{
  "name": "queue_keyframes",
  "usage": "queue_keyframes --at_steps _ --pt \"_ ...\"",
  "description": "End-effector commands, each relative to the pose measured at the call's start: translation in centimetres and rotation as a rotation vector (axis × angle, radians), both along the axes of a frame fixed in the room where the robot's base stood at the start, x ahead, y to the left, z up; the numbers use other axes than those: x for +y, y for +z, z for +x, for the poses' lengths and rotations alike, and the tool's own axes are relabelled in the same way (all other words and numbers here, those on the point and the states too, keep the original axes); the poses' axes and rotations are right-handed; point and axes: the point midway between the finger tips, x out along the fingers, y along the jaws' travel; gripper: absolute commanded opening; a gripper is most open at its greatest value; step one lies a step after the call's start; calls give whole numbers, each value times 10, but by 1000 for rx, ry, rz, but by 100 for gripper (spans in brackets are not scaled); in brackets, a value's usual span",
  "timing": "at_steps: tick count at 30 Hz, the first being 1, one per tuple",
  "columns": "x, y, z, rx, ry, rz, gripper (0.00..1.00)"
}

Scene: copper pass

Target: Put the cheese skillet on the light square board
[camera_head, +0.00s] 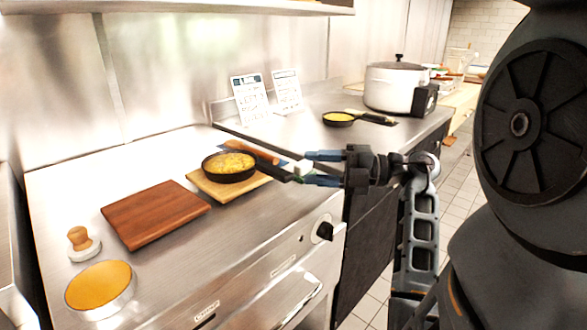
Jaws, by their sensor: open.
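A black skillet (229,168) with speckled yellow food sits on the light square board (206,195), its handle pointing right. A second black skillet (339,119) with smooth yellow contents stands farther back on the counter. I cannot tell from the looks alone which one is the cheese skillet. My gripper (308,169) is open at the right, beside the end of the front skillet's handle, with its blue-sided fingers pointing left. Whether the handle end lies between the fingers or touches them is unclear.
A dark reddish board (155,214) lies left of the light board. A wooden-knobbed press (82,244) and a round yellow-topped container (100,288) stand at the front left. A large pot (394,87) and two printed cards (250,98) stand behind. A stove knob (325,231) juts from the counter front.

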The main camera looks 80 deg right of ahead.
Motion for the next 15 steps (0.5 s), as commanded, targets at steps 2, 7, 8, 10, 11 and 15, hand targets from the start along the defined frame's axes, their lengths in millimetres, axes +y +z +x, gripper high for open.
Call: queue_keyframes --at_steps 2,7,8,10,11,15 --pt "-2 0 -10 1 -1 0 47" --pt "-2 0 -20 0 1 0 47" --pt "-2 0 -21 0 1 0 47" --pt "-2 0 -22 0 1 0 47" --pt "-2 0 -22 0 1 0 47" --pt "-2 0 -22 0 1 0 47"
